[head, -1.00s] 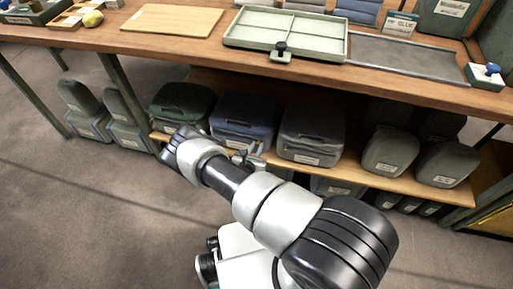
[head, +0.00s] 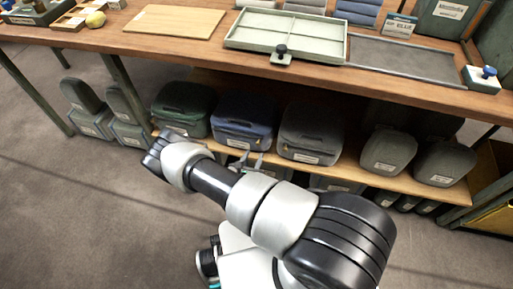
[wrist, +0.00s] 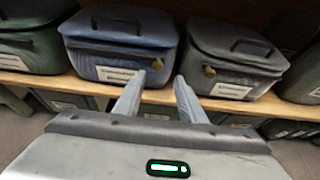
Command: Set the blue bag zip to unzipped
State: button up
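The blue bag (head: 243,121) sits on the lower shelf between a green bag and a grey bag. In the wrist view the blue bag (wrist: 112,32) shows a handle, a white label and a dark zip line across its front. A small brass-coloured zip pull (wrist: 157,63) hangs near the right end of that line. My gripper (head: 245,160) is in front of the blue bag's lower right part in the head view. In the wrist view my gripper (wrist: 160,78) is open, its fingertips on either side of the zip pull in the picture. Contact cannot be told.
The green bag (head: 183,108) is on the left and the grey bag (head: 310,132) close on the right, with its own brass-coloured pull (wrist: 209,71). The lower shelf edge (head: 355,172) runs below the bags. The tabletop (head: 100,38) overhangs them. Floor in front is clear.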

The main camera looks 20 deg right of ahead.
jog(key=p+v, duration=0.1)
jog(key=v, duration=0.8)
jog(key=shift+s+p, duration=0.25)
jog(key=shift+p, duration=0.05)
jog(key=shift+a+r, duration=0.1)
jog(key=shift+a, duration=0.05)
